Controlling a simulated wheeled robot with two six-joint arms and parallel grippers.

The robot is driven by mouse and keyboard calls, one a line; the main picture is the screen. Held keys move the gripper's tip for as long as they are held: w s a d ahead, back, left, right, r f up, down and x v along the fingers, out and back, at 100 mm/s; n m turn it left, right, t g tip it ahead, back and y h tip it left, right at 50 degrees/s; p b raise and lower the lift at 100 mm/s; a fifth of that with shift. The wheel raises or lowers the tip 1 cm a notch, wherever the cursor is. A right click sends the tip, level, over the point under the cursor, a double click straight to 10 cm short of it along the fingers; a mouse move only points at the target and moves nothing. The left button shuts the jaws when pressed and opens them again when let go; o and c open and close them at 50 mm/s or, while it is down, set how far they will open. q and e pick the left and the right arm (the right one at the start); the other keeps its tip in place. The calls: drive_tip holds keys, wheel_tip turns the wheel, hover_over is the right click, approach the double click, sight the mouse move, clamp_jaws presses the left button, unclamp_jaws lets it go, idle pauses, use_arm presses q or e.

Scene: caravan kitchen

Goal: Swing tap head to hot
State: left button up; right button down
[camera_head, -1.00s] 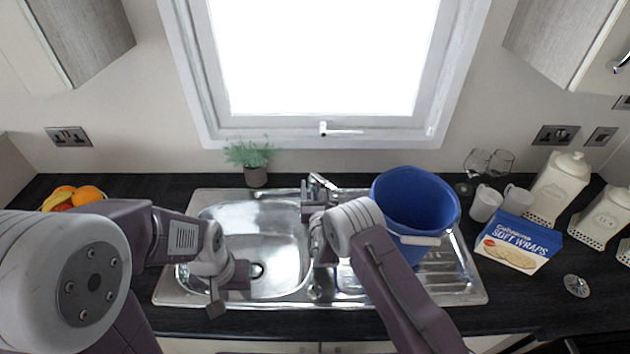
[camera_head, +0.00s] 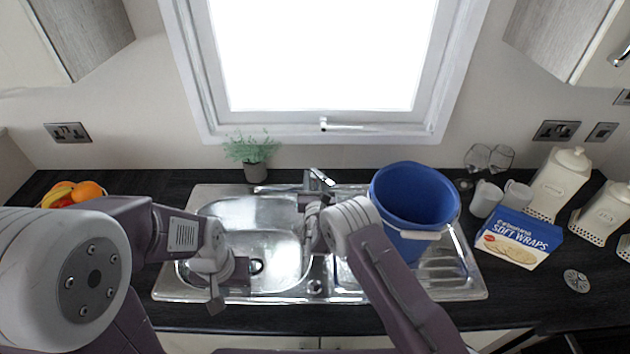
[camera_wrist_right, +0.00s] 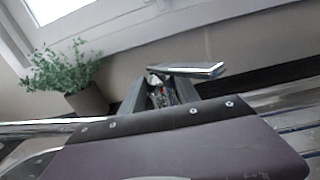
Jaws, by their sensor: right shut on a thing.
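The chrome tap stands at the back of the steel sink, and its flat lever head (camera_head: 321,178) shows just above my right gripper (camera_head: 309,196). In the right wrist view the lever (camera_wrist_right: 190,69) points right above my fingers (camera_wrist_right: 162,94). The fingers are shut on the tap, with its body and a small red mark between them. The gripper hides most of the tap in the head view. My left gripper (camera_head: 228,284) hangs over the left front of the sink bowl (camera_head: 270,245), apart from the tap; its jaw opening is unclear.
A blue bucket (camera_head: 415,195) stands on the drainer, close right of my right arm. A potted plant (camera_head: 254,170) stands behind the sink. Mugs (camera_head: 486,199), glasses, a wraps box (camera_head: 518,240) and canisters fill the right counter. Fruit (camera_head: 75,192) lies at the left.

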use_arm(q)
wheel_tip(320, 180, down, 7)
drive_tip(key=b, duration=0.6)
use_arm(e)
drive_tip(key=m+h, duration=0.2)
drive_tip(key=h, duration=0.1)
drive_tip(key=m+h, duration=0.1)
drive_tip(key=h, duration=0.1)
drive_tip(key=shift+a+f, duration=0.15)
drive_tip(key=shift+a, duration=0.1)
use_arm(q)
drive_tip(key=shift+f, duration=0.2)
use_arm(e)
drive_tip(key=shift+m+g+h, duration=0.3)
drive_tip(key=shift+m, duration=0.1)
drive_tip(key=shift+r, duration=0.3)
use_arm(q)
drive_tip(key=shift+r, duration=0.1)
use_arm(e)
drive_tip(key=c, duration=0.9)
unclamp_jaws()
drive_tip(key=shift+s, duration=0.1)
use_arm(q)
drive_tip(key=shift+s+r+p, duration=0.1)
drive_tip(key=shift+r+p, duration=0.85)
use_arm(e)
drive_tip(key=shift+v, duration=4.5)
